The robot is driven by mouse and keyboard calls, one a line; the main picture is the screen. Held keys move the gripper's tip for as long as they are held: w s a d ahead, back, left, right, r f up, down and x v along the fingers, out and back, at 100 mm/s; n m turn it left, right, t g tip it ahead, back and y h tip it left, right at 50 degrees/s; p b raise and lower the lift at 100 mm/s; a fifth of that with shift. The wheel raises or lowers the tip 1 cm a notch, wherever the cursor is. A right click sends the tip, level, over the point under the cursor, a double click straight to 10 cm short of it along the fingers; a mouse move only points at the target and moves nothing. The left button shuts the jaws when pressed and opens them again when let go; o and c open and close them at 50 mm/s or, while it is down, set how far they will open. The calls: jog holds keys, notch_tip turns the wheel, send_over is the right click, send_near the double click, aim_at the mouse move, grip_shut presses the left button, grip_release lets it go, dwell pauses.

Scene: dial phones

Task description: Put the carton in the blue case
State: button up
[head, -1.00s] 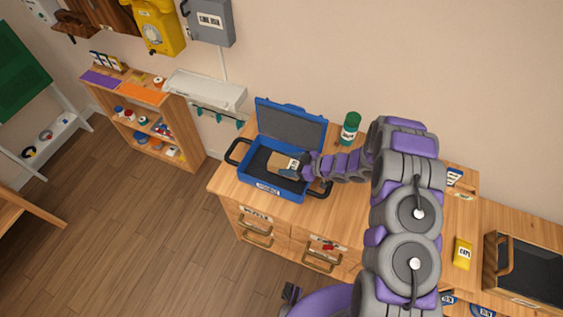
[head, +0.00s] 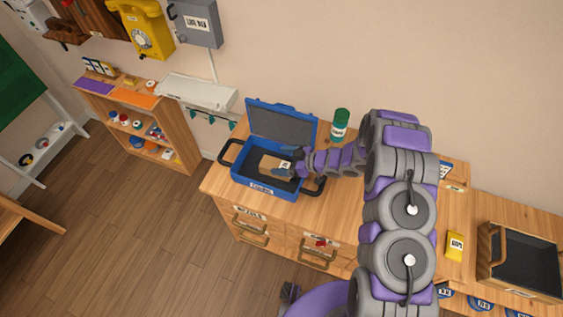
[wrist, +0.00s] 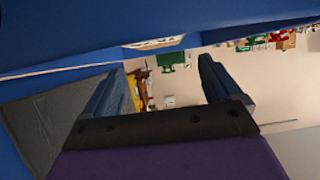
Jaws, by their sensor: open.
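The blue case (head: 243,182) stands open on the wooden cabinet top, its lid raised at the back. The small brown carton (head: 270,162) with a white label is inside the case, on the dark lining as far as I can tell. My gripper (head: 287,161) is over the right part of the case, with its fingers spread apart by the carton's right end. In the wrist view my gripper (wrist: 158,85) is open with nothing between the fingers. The blue case also fills the top of the wrist view (wrist: 60,35). The carton does not show there.
A green bottle (head: 339,125) stands behind my arm, right of the case. A yellow box (head: 455,246) and a dark open crate with wooden sides (head: 488,240) are at the right. A wooden shelf (head: 150,125) stands left.

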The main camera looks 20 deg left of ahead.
jog(key=shift+v, duration=0.85)
jog(key=shift+r+p+v, duration=0.15)
jog(key=shift+p+v, duration=0.05)
jog(key=shift+v, duration=1.65)
jog(key=shift+r+p+v, duration=0.1)
jog(key=shift+p+v, duration=0.05)
jog(key=shift+v, duration=1.65)
